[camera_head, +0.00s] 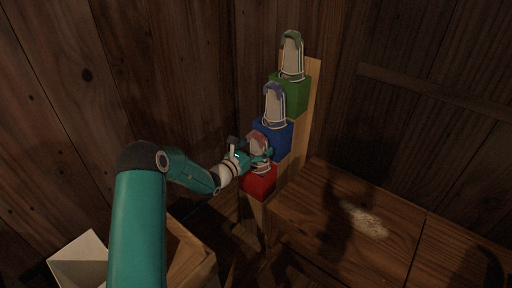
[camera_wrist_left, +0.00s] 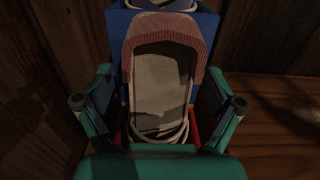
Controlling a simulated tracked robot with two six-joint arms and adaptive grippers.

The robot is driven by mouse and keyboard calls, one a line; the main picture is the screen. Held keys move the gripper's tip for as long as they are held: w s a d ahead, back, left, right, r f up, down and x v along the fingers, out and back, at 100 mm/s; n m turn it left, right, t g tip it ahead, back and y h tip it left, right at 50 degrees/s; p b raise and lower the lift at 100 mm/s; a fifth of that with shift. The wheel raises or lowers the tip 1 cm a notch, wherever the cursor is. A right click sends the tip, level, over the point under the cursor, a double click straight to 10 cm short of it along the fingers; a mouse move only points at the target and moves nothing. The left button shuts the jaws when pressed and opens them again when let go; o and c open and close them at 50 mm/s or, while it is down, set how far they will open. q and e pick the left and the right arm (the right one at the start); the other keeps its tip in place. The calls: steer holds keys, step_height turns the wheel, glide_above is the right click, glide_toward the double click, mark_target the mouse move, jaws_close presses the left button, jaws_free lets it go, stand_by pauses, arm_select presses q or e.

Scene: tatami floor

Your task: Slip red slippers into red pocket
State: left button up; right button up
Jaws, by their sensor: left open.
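The red slippers (camera_head: 258,142) stand upright in the red pocket (camera_head: 260,181), the lowest pocket on a wooden rack, with their red toe end up. In the left wrist view the slippers (camera_wrist_left: 165,80) fill the middle, soles and pale lining facing the camera, their lower end inside the red pocket (camera_wrist_left: 195,133). My left gripper (camera_head: 257,158) is at the slippers, just above the pocket. In the left wrist view its open fingers (camera_wrist_left: 160,112) stand on both sides of the slippers, with gaps visible. My right gripper is not in view.
Above the red pocket, a blue pocket (camera_head: 273,137) and a green pocket (camera_head: 291,97) each hold slippers. A wooden bench or table (camera_head: 370,222) lies at the right. A pale open box (camera_head: 80,258) is at the lower left. Dark plank walls stand behind.

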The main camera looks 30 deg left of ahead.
arm_select(q)
steer(key=shift+s, duration=0.1)
steer(key=s, duration=1.1)
steer(key=shift+s+a, duration=0.4)
steer(key=shift+a, duration=0.05)
